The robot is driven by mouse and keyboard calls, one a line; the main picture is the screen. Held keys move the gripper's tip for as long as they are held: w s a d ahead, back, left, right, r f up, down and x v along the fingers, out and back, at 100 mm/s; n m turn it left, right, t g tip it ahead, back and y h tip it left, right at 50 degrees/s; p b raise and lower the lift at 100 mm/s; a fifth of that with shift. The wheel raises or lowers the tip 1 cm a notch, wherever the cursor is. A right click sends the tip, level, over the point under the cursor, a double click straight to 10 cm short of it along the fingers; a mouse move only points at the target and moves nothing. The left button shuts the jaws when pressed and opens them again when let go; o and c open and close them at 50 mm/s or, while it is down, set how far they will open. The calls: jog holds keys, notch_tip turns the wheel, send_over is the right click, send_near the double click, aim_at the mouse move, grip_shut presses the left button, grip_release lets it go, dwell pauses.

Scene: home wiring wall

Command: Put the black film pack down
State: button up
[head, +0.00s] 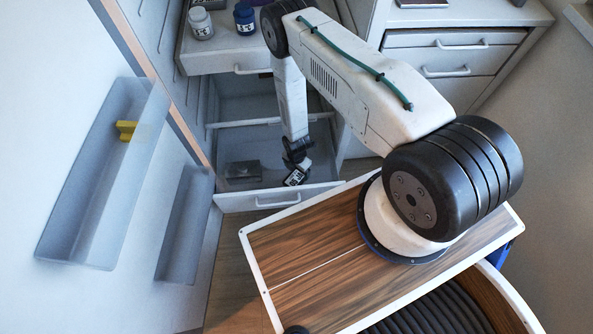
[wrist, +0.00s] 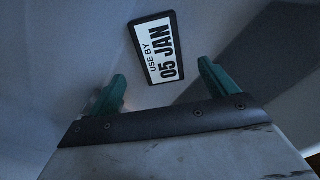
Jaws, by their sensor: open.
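The black film pack (wrist: 153,47) shows in the wrist view as a small dark piece with a white label reading "USE BY 05 JAN". In the head view the pack (head: 296,177) is in the pulled-out lower drawer (head: 265,200), near its front right, and looks tilted. My gripper (wrist: 160,80) is open, with one green finger on each side below the pack and a visible gap to both. In the head view my gripper (head: 297,157) reaches down into the drawer just above the pack. Whether the pack rests fully on the drawer floor I cannot tell.
A dark flat item (head: 241,169) lies in the drawer left of the pack. Above is a shelf with a white jar (head: 201,23) and a blue jar (head: 244,18). Clear door bins (head: 105,180) stand at left, one with a yellow piece (head: 126,130). Closed drawers (head: 452,62) are at right.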

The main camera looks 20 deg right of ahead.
aim_at(296, 176)
notch_tip(296, 176, up, 11)
jog(key=shift+r, duration=0.15)
dwell(0.4)
